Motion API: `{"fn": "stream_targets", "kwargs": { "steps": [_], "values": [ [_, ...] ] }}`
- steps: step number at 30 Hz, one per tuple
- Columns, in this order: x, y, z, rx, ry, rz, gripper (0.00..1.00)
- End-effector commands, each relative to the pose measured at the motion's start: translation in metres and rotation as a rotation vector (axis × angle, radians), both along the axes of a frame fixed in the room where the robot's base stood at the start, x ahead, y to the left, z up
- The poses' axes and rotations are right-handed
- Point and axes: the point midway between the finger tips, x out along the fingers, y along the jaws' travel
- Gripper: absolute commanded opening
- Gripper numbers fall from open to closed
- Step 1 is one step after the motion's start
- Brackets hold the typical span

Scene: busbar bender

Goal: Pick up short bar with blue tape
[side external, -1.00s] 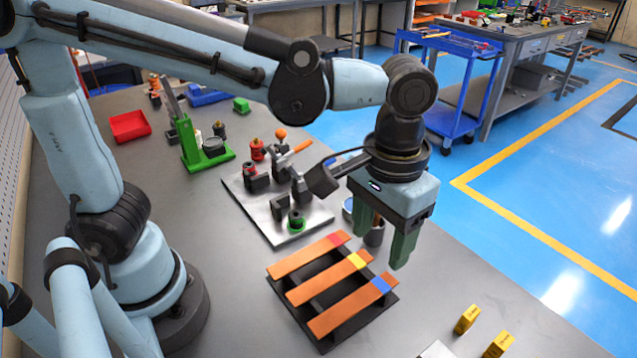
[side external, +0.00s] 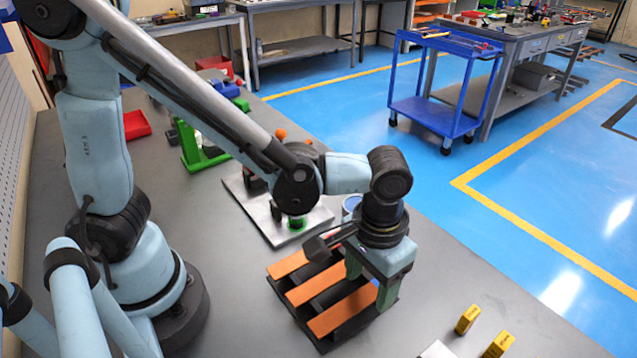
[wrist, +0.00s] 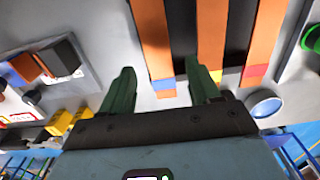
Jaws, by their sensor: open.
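Three copper-orange bars lie side by side on a black rack (side external: 325,344). The bar with blue tape (side external: 340,313) is nearest the camera in the side view; its blue end is partly hidden by my gripper. In the wrist view the blue-taped bar (wrist: 152,40) runs between my fingers, with its tape near the fingertips. My gripper (side external: 371,285) is open, pointing down over the taped end of the rack. It also shows in the wrist view (wrist: 160,68), with a finger on either side of this bar and no visible grip on it.
The yellow-taped bar (wrist: 211,35) lies close beside the right finger in the wrist view; the red-taped bar (wrist: 266,35) is beyond it. A metal plate with a fixture (side external: 262,222) stands behind the rack. Yellow blocks (side external: 467,319) stand at the front right.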

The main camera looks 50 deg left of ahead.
Motion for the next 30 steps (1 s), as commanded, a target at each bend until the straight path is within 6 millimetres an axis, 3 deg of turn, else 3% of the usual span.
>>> {"fn": "stream_targets", "kwargs": {
  "steps": [11,24,30],
  "values": [
    [-0.0001,0.0001,-0.0094,-0.001,0.000,0.000,0.62],
    [-0.0002,0.0000,-0.0092,-0.001,0.000,0.000,0.00],
    [-0.0002,0.0000,-0.0090,-0.001,0.000,0.000,0.00]
  ]
}}
